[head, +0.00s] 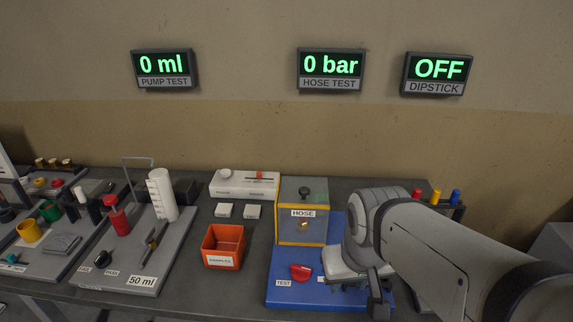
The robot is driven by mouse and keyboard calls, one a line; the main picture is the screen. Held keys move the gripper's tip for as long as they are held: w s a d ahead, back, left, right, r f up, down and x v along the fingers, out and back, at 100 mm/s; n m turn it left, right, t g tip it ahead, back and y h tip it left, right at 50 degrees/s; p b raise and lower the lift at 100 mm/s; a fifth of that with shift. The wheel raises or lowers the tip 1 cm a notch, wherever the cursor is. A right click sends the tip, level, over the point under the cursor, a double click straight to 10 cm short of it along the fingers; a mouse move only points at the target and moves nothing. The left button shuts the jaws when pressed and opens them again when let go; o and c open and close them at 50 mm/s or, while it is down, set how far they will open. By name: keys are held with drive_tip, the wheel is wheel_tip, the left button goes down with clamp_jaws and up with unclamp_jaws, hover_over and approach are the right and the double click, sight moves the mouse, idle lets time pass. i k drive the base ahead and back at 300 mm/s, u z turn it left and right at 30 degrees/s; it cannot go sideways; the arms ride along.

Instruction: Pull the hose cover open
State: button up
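The hose cover (290,234) is a box with yellow edges and grey, partly see-through faces. It carries a label reading HOSE, and a black knob (304,194) stands on its top. A brass fitting (304,225) shows at its front. The cover looks closed and stands at the back of a blue board (288,262). My gripper (362,296) is to the right of the cover and nearer the camera, low over the board and apart from the knob. A dark finger shows, but the finger gap is not clear. My arm hides the board's right part.
A red handle (300,272) sits on the board in front of the cover, by a TEST label. An orange bin (223,246) stands left of the board. A white case (244,185) lies behind. The wall display (331,66) reads 0 bar, HOSE TEST.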

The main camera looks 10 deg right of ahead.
sight(303, 192)
drive_tip(key=z, duration=1.3)
drive_tip(key=k, duration=1)
drive_tip(key=u, duration=0.9)
drive_tip(key=i, duration=1)
drive_tip(key=u, duration=0.05)
